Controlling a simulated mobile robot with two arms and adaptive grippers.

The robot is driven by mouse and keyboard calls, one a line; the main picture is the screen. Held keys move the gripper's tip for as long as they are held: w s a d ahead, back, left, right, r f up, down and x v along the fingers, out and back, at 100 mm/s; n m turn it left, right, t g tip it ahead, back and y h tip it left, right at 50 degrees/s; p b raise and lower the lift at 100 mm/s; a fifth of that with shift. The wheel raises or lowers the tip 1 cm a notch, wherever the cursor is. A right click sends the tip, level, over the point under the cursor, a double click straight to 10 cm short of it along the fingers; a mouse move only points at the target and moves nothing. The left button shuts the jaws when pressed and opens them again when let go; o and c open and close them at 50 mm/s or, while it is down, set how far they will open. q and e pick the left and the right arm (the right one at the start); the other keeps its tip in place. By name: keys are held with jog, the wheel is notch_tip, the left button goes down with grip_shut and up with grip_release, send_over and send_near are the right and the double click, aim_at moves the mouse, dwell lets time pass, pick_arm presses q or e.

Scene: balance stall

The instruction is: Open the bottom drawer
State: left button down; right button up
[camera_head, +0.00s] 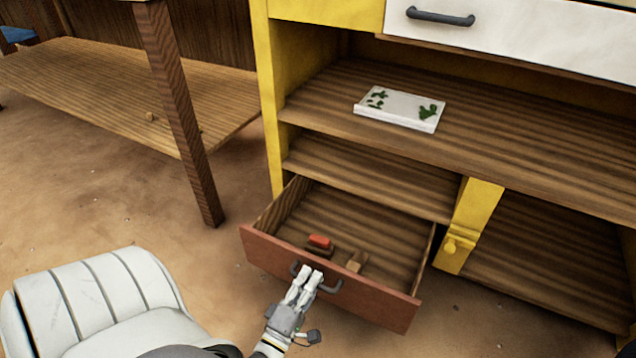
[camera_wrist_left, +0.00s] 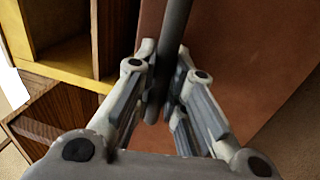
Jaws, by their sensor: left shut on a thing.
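The bottom drawer (camera_head: 345,290) has a reddish-brown front and stands pulled out of the yellow cabinet, so its wooden inside shows. A dark bar handle (camera_head: 331,287) is on its front. My left gripper (camera_head: 312,272) is shut on this handle. In the left wrist view the dark handle (camera_wrist_left: 174,40) runs between the two fingers of the left gripper (camera_wrist_left: 162,100), with the reddish drawer front (camera_wrist_left: 235,60) behind it. Inside the drawer lie a red-topped brush-like block (camera_head: 319,242) and a small wooden piece (camera_head: 356,262). My right gripper does not show.
A white tray with green leaf marks (camera_head: 400,108) lies on the shelf above. A white upper drawer (camera_head: 510,35) with a dark handle looks shut. A yellow post with a knob (camera_head: 462,235) stands right of the drawer. A wooden table leg (camera_head: 178,120) is at left. Floor is clear around the drawer front.

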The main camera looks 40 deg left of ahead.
pick_arm(q)
jog(key=shift+s+d, duration=0.2)
jog(key=shift+s, duration=0.5)
jog(key=c, duration=1.5)
grip_release()
jog(key=shift+o, duration=0.2)
